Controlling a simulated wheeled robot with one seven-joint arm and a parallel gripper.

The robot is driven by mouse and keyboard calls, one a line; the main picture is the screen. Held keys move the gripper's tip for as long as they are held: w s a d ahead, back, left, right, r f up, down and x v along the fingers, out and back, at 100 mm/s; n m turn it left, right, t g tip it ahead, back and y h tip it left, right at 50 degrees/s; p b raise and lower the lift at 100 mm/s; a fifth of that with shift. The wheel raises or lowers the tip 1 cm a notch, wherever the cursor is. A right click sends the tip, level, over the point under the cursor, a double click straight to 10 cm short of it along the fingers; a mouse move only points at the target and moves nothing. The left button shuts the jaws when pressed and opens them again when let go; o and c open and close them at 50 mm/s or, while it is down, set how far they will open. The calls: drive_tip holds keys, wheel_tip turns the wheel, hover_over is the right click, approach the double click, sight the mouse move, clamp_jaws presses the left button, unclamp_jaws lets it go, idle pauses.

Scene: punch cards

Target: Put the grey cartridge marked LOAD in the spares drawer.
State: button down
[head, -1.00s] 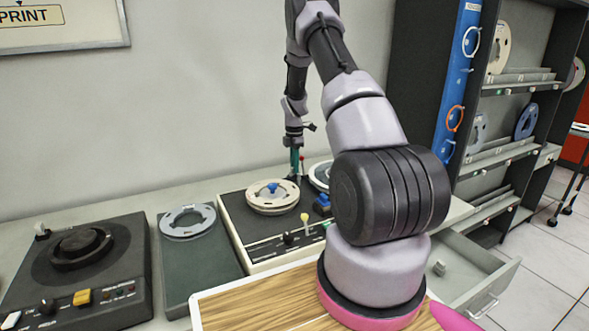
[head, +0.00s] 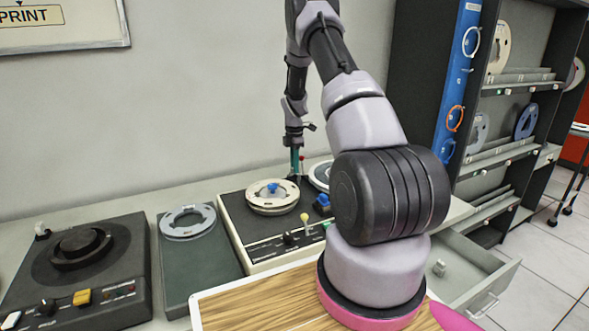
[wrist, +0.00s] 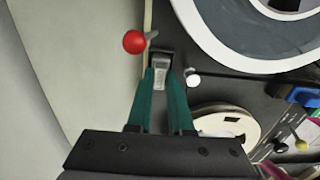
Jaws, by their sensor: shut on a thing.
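My gripper (head: 297,174) is lowered at the back of the tape machine with a cream reel, close to the wall. In the wrist view its teal fingers (wrist: 160,76) are shut on a small grey block, the grey cartridge (wrist: 159,78). The cartridge sits low at the machine's dark top, beside a red-knobbed lever (wrist: 134,42). I cannot read its marking, nor tell whether it touches the machine. In the head view the cartridge is too small to make out. An open drawer (head: 497,290) at the right, under the counter, holds a small pale object (head: 439,268).
A cream reel (head: 262,205) with a blue hub and a blue block (head: 322,204) are near my gripper. A grey ring (head: 188,222) and a dark machine (head: 75,275) stand to the left. My arm crosses the counter in front. A tall shelf (head: 525,110) stands right, behind the drawer.

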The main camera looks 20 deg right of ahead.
drive_tip(key=shift+r, duration=0.1)
drive_tip(key=shift+r, duration=2.9)
drive_tip(key=shift+a, duration=0.1)
